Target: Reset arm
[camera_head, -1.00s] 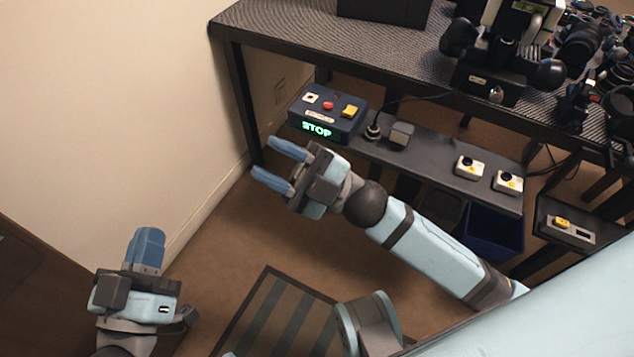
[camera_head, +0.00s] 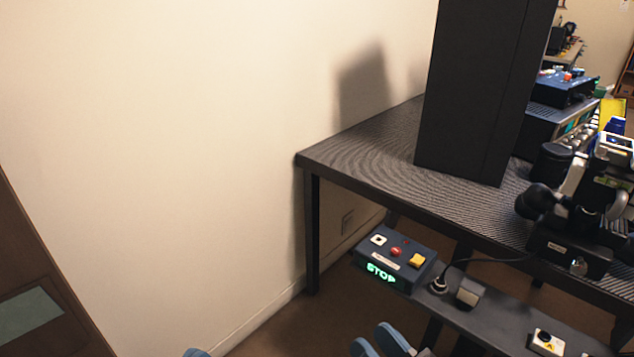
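My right gripper (camera_head: 377,339) shows at the bottom edge, with only its two blue fingertips in view. The fingertips are apart, with nothing seen between them. They are in front of and below the dark control box (camera_head: 391,263) with the lit green STOP sign. My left gripper (camera_head: 196,353) shows only a small blue tip at the bottom edge, left of the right gripper and near the wall's foot. Its opening cannot be made out. Both arms are otherwise below the picture.
A dark table (camera_head: 385,140) stands against the pale wall (camera_head: 200,120), with a tall black case (camera_head: 485,90) on it. A low shelf (camera_head: 505,318) in front carries the control box and a small yellow-and-white button unit (camera_head: 547,342). Black equipment (camera_head: 575,235) stands at the right.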

